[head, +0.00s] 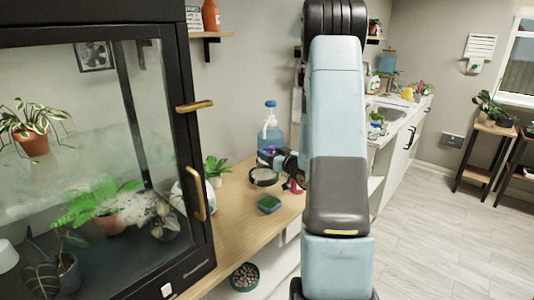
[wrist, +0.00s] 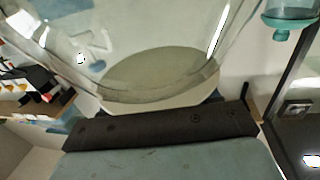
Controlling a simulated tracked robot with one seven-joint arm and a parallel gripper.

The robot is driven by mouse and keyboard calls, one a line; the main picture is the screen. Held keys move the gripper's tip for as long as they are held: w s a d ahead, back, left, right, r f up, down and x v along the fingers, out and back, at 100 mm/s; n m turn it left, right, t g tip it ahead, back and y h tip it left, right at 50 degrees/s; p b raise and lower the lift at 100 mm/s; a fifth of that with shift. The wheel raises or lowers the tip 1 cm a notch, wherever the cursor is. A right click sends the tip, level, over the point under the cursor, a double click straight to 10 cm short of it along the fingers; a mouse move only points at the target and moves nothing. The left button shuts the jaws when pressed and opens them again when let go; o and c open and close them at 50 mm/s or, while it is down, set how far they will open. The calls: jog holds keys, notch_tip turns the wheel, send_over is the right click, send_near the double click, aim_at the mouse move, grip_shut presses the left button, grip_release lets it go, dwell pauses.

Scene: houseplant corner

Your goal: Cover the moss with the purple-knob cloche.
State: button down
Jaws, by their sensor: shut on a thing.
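My gripper (head: 277,155) is in the head view, beyond my arm, above the wooden bench. It is shut on the purple knob of a clear glass cloche (head: 264,172). The cloche has a dark round rim at its lower end. In the wrist view its glass (wrist: 150,75) fills much of the picture, close to the camera; the fingertips are not clear there. A green block-like patch in a dark, squarish holder, which looks like the moss (head: 269,202), sits on the bench, nearer than the cloche and apart from it.
A blue-capped bottle (head: 270,128) stands behind my gripper. A potted plant (head: 216,168) is to the left, beside the glass cabinet (head: 100,160). A small pink thing (head: 296,187) is right of the moss, partly hidden by my arm. The near bench top (head: 235,225) is clear.

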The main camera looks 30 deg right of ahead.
jog(key=shift+w+a, duration=0.15)
jog(key=shift+a, duration=0.3)
jog(key=shift+f, duration=2.4)
jog(key=shift+s+f, duration=0.25)
jog(key=shift+f, duration=1.75)
dwell(0.7)
